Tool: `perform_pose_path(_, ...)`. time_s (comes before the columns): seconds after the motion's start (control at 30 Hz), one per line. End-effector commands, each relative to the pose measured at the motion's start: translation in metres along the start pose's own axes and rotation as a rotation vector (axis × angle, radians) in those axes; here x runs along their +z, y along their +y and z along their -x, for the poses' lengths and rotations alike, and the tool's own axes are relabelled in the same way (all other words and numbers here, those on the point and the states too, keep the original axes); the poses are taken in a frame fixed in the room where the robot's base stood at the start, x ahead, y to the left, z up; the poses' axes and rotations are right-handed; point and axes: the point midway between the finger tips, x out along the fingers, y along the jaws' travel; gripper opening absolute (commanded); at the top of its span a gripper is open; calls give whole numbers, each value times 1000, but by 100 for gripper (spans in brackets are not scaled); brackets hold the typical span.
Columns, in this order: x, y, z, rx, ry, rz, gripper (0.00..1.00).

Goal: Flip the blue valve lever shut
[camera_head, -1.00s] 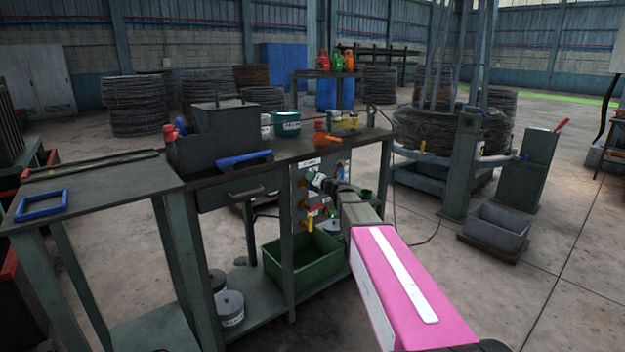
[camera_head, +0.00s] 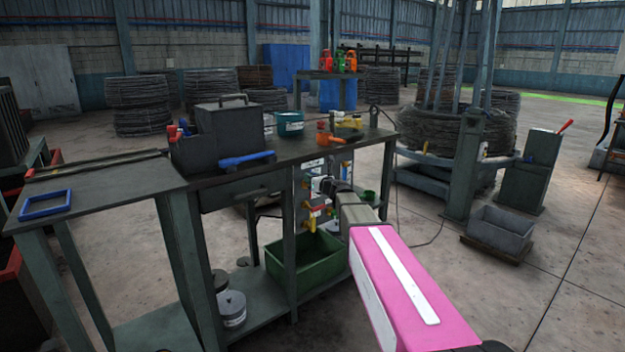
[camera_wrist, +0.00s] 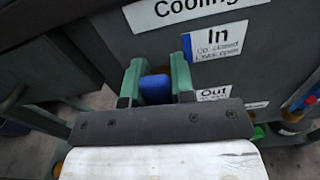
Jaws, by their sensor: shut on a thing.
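The blue valve lever (camera_wrist: 155,90) shows in the wrist view as a blue block end between the two green fingers of my gripper (camera_wrist: 157,72). The fingers are shut on it. It lies in front of the grey panel, left of the "In" label (camera_wrist: 217,40), whose small print appears to say up is closed. The valve body is hidden behind my gripper. In the head view my gripper (camera_head: 325,186) is at the panel under the bench top, and the lever in its grasp cannot be made out there.
An "Out" label (camera_wrist: 213,93) sits below. Other valve fittings (camera_head: 313,220) are lower on the panel. A green bin (camera_head: 305,262) stands on the shelf beneath. The bench top (camera_head: 290,150) overhangs the panel. A grey tub (camera_head: 498,230) is on the floor to the right.

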Motion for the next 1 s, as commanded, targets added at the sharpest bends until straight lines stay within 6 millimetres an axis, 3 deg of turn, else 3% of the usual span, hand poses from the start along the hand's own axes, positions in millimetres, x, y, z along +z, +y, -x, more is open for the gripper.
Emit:
perform_pose_path(0.73, 0, 5, 0, 1, 1, 106, 0)
perform_pose_path(0.77, 0, 5, 0, 1, 1, 106, 30)
perform_pose_path(0.8, 0, 5, 0, 1, 1, 106, 43)
perform_pose_path(0.83, 0, 5, 0, 1, 1, 105, 49)
perform_pose_path(1.0, 0, 5, 0, 0, 0, 104, 49)
